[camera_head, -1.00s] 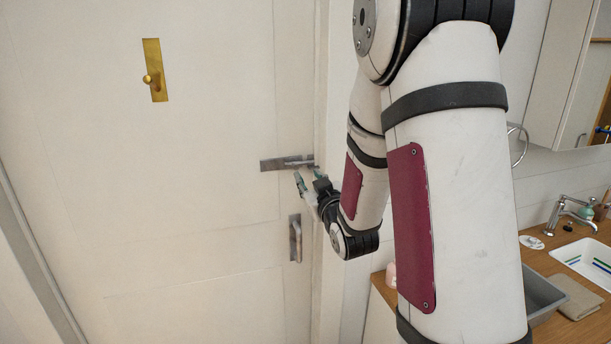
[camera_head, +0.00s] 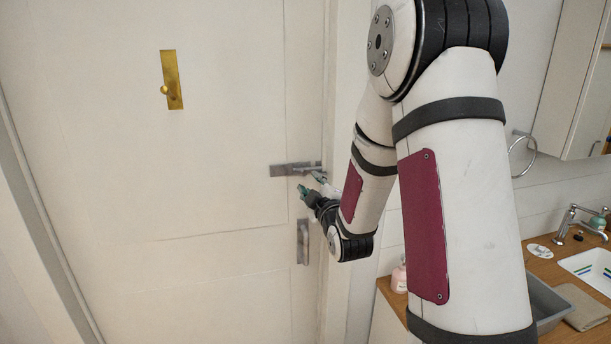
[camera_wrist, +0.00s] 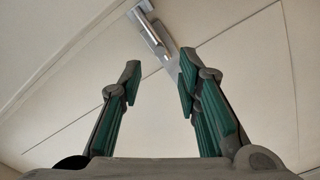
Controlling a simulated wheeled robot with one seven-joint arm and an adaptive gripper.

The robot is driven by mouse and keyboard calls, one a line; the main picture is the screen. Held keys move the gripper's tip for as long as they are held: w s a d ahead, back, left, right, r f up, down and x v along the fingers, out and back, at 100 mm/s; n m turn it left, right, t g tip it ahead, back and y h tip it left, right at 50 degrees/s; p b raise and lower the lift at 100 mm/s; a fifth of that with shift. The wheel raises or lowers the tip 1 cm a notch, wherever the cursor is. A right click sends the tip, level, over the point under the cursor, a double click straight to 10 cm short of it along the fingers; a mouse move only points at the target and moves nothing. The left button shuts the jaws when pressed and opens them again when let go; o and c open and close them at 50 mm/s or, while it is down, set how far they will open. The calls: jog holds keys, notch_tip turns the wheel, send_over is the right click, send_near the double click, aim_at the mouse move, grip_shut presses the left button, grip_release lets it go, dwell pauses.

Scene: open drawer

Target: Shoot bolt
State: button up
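The bolt (camera_head: 285,169) is a grey metal slide bolt on a flat plate, mounted horizontally near the right edge of the white door (camera_head: 200,180). In the wrist view the bolt (camera_wrist: 148,26) runs slantwise from the top centre, its lower end near the right fingertip. My gripper (camera_head: 311,184) is just below and in front of the bolt in the head view. In the wrist view my gripper (camera_wrist: 159,76) is open with nothing between its green-padded fingers. I cannot tell whether the right fingertip touches the bolt.
A grey pull handle (camera_head: 303,242) is on the door below the bolt. A brass plate with a knob (camera_head: 172,80) is at the upper left. A wooden counter (camera_head: 548,268) with a sink, a grey bin (camera_head: 545,302) and a soap bottle (camera_head: 399,278) stands at the right.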

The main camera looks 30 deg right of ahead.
aim_at(305, 173)
jog(key=x, duration=0.7)
jog(key=shift+w+d, duration=0.1)
jog(key=shift+w, duration=0.15)
grip_shut()
